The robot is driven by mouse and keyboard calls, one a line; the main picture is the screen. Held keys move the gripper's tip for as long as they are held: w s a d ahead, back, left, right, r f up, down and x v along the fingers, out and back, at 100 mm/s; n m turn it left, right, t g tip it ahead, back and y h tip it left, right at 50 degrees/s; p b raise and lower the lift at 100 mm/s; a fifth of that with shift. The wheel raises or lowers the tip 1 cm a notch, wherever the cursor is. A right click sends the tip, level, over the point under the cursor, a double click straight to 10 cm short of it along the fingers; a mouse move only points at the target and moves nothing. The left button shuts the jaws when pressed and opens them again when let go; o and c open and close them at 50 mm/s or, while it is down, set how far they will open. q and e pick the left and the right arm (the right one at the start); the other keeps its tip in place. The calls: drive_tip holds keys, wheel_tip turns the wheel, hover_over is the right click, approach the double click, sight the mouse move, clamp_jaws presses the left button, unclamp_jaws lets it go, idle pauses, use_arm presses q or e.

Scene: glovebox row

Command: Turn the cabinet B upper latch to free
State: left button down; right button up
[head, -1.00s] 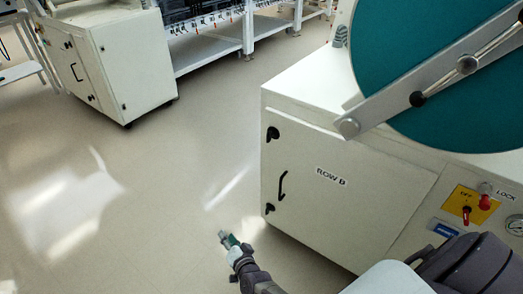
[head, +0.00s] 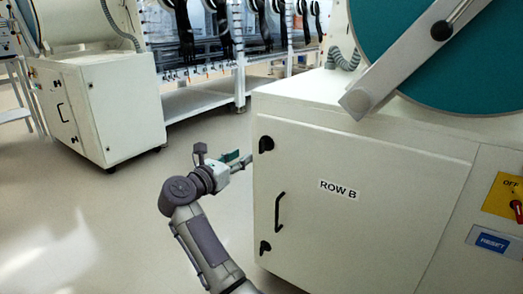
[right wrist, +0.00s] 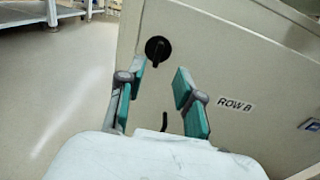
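The cabinet B upper latch (head: 266,144) is a small black turn knob at the top left corner of the white door marked ROW B (head: 350,215). In the right wrist view the upper latch (right wrist: 157,50) shows just beyond the fingertips, nearer the left finger. My right gripper (head: 237,161) is at about the latch's height, left of the door edge. Its green-padded fingers (right wrist: 160,72) are open with nothing between them. I cannot tell whether the left finger touches the latch. My left gripper is not in view.
The door also has a black handle (head: 279,212) and a lower latch (head: 264,247). A red switch (head: 516,211) sits on a yellow plate at the right. Another white cabinet (head: 95,105) stands at the back left. The floor between the cabinets is clear.

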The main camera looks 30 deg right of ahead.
sight(260, 145)
drive_tip(key=b+x, duration=0.2)
drive_tip(key=x, duration=0.9)
drive_tip(key=shift+b, duration=0.4)
clamp_jaws()
